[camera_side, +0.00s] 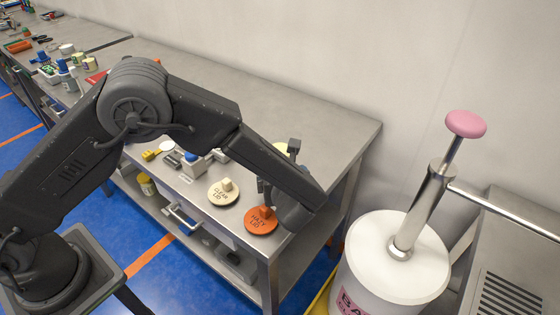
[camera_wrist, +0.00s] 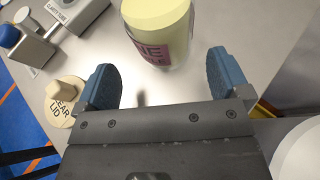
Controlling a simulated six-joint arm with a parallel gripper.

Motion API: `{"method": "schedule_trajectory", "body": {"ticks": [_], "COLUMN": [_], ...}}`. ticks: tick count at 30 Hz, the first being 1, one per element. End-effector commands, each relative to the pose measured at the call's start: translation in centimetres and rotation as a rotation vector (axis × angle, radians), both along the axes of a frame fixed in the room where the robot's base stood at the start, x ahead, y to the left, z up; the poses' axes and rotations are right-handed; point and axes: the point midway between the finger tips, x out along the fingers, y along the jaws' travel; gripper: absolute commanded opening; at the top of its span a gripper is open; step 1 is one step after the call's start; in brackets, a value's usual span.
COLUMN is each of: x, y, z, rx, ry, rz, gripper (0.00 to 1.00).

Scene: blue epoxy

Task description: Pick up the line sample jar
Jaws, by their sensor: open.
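The line sample jar (camera_wrist: 158,28) is pale yellow with a pink label, partly cut off at the top of the wrist view. It stands on the steel bench, just beyond my fingertips and roughly between them. In the side view only a pale yellow bit of what looks like this jar (camera_side: 281,148) shows behind my arm. My gripper (camera_wrist: 163,64) is open and empty, its two blue fingers spread wider than the jar. In the side view my gripper (camera_side: 279,168) is low over the bench's right end, partly hidden by my wrist.
A cream clear lid (camera_side: 222,192) and an orange hazy lid (camera_side: 262,220) lie near the bench's front edge. The clear lid (camera_wrist: 62,103) is left of my left finger. A blue-topped device (camera_side: 193,163) stands further left. A white bucket (camera_side: 395,262) with a pump stands right of the bench.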

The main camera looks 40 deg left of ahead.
Motion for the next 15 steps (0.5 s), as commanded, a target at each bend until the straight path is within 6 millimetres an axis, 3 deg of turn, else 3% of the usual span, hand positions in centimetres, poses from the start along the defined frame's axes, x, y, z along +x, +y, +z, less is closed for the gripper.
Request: {"method": "schedule_trajectory", "body": {"ticks": [15], "x": [4.0], "y": [3.4], "z": [-1.3], "rx": [-0.002], "ry": [-0.001], "rz": [0.0], "gripper": [0.95]}}
